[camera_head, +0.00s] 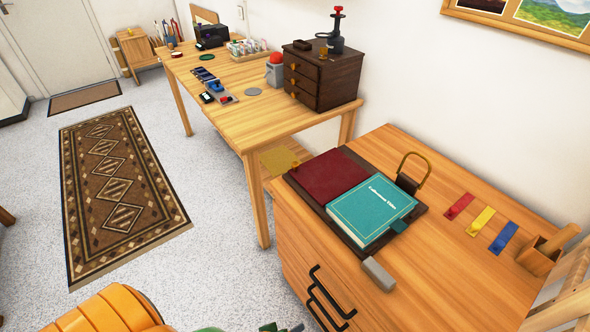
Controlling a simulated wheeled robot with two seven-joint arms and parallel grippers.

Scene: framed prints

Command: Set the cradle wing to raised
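A dark book cradle (408,228) lies on the near wooden cabinet. Its left part is a dark red padded panel (330,180), which looks about flat; I cannot tell for sure which part is the wing. A small brass-coloured knob (295,163) shows at the panel's left edge. A closed teal book (370,208) with light lettering lies on the right part. A brass hoop on a dark block (413,168) stands at the cradle's back edge. I do not make out either gripper; small dark and green shapes at the bottom edge are cut off and unclear.
A grey block (378,274) lies at the cabinet's front edge. Red, yellow (480,221) and blue strips and a wooden holder (545,250) lie to the right. A long table (240,110) with a dark drawer box (322,75) stands behind. An orange ribbed object (105,312) is at bottom left.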

